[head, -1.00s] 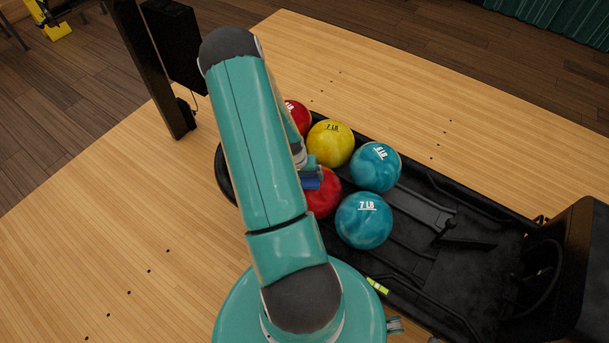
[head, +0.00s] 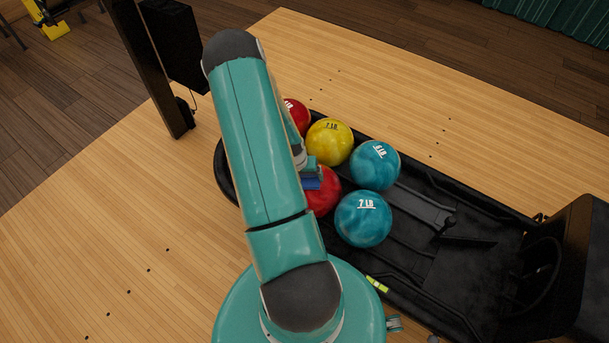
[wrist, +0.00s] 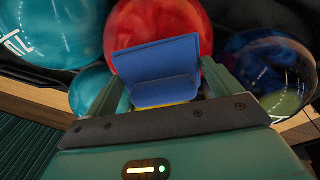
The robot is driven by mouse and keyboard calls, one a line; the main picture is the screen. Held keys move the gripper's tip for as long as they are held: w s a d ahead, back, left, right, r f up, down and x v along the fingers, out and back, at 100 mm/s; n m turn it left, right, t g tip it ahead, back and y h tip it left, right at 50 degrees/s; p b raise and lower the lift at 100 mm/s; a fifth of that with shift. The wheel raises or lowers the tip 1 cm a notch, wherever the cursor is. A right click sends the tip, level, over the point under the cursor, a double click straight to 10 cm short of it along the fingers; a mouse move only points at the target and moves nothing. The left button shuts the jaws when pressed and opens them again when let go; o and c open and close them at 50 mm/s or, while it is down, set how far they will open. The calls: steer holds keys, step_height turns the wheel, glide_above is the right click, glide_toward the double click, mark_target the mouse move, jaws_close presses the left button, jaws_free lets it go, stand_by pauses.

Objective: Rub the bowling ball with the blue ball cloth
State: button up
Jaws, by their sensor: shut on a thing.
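The blue ball cloth (wrist: 158,68) is held between the fingers of my gripper (wrist: 165,90), which is shut on it. In the head view the cloth (head: 311,183) shows as a small blue patch against a red bowling ball (head: 324,197). In the wrist view the cloth covers part of the red ball (wrist: 185,22); whether it touches cannot be told for certain. My gripper (head: 312,172) is partly hidden behind my arm in the head view.
Beside the red ball are a teal 7 LB ball (head: 363,219), another teal ball (head: 375,165), a yellow ball (head: 330,142) and a second red ball (head: 297,115). They sit in a black ball return tray (head: 470,222), whose right part is empty. A dark swirled ball (wrist: 265,70) shows in the wrist view.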

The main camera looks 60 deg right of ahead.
steer(key=shift+f, duration=0.2)
steer(key=shift+d, duration=0.1)
